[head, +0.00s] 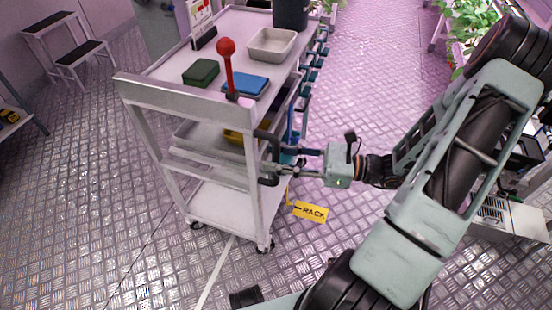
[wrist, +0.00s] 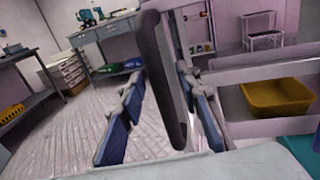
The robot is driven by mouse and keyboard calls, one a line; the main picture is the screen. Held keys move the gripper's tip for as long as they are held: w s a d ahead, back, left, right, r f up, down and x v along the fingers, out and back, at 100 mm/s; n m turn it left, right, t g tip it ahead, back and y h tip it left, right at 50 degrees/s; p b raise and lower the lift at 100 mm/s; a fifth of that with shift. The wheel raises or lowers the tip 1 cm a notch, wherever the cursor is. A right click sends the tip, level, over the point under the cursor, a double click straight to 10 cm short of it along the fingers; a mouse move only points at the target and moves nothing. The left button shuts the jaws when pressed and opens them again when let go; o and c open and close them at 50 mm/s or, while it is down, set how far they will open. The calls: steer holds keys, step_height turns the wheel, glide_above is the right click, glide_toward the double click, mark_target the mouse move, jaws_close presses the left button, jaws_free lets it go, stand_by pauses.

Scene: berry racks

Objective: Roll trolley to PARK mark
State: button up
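The trolley (head: 185,100) is a pale grey multi-shelf cart on castors, upright on the floor left of my arm. Its black upright handle (head: 268,143) is on the near right corner. My gripper (head: 274,162) is at that handle. In the wrist view the dark handle bar (wrist: 168,85) stands between the two blue-padded fingers of my gripper (wrist: 160,95). The fingers are apart, with a gap on the left side; the right finger is close to the bar, and I cannot tell whether it touches. No mark reading PARK is visible.
A yellow floor sign (head: 310,211) seems to read RACK. The trolley carries a green box (head: 201,72), a blue box (head: 246,84), a grey tray (head: 270,44) and a red-knobbed lever (head: 226,47). A step stool (head: 84,63) stands far left. Floor left of the trolley is clear.

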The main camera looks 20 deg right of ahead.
steer(key=shift+a, duration=0.25)
steer(key=shift+c, duration=0.2)
jaws_close()
stand_by(0.3)
